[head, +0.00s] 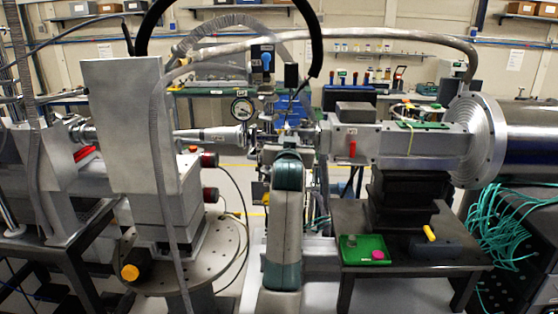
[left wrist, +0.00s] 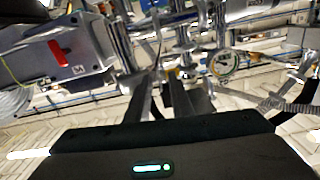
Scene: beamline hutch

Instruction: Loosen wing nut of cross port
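The metal cross port (head: 266,118) is in the middle of the head view, in the beam pipe beyond my left arm (head: 285,220). Its pipework also shows at the top of the left wrist view (left wrist: 186,38). The wing nut is too small to tell from the clamps and fittings there. My left gripper (left wrist: 162,78) points at this pipework, its two dark fingers apart with a visible gap between them. I see nothing clearly held, and contact with the port cannot be told. In the head view the fingers are largely hidden. My right gripper is not in view.
A grey box with a red handle (head: 352,149) sits right of the port. A pressure gauge (head: 242,108) stands behind it. A green tray (head: 366,249) with small parts lies on a dark table at right. A large grey plate (head: 126,125) and a hose arching overhead crowd the left.

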